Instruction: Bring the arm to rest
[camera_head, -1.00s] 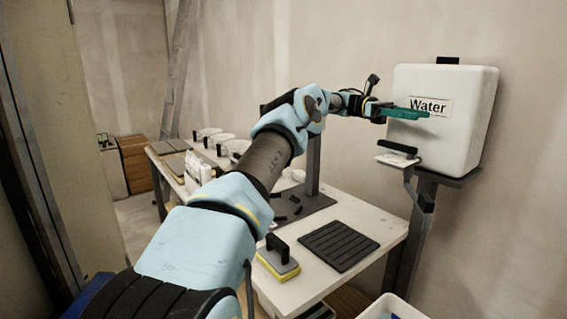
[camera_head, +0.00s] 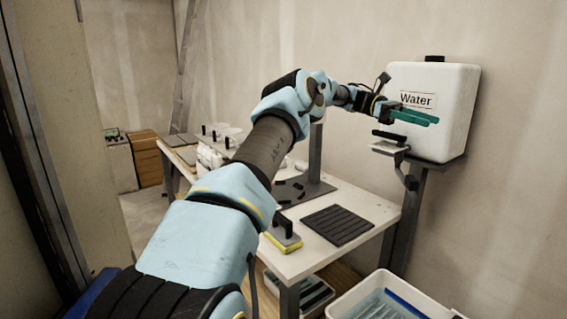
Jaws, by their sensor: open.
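My arm reaches out from the bottom left over the table to the right. My gripper (camera_head: 432,119) has green fingers and is at the arm's far end, in front of the white water tank. The fingers look open and hold nothing that I can see. Whether they touch the tank cannot be told from this view.
The white tank (camera_head: 453,110) labelled Water stands on a dark stand, with a small dispenser (camera_head: 391,146) beneath my gripper. The table (camera_head: 345,196) holds a ribbed black mat (camera_head: 338,225) and a yellow sponge float (camera_head: 283,238). A white tub (camera_head: 345,303) stands at the bottom right.

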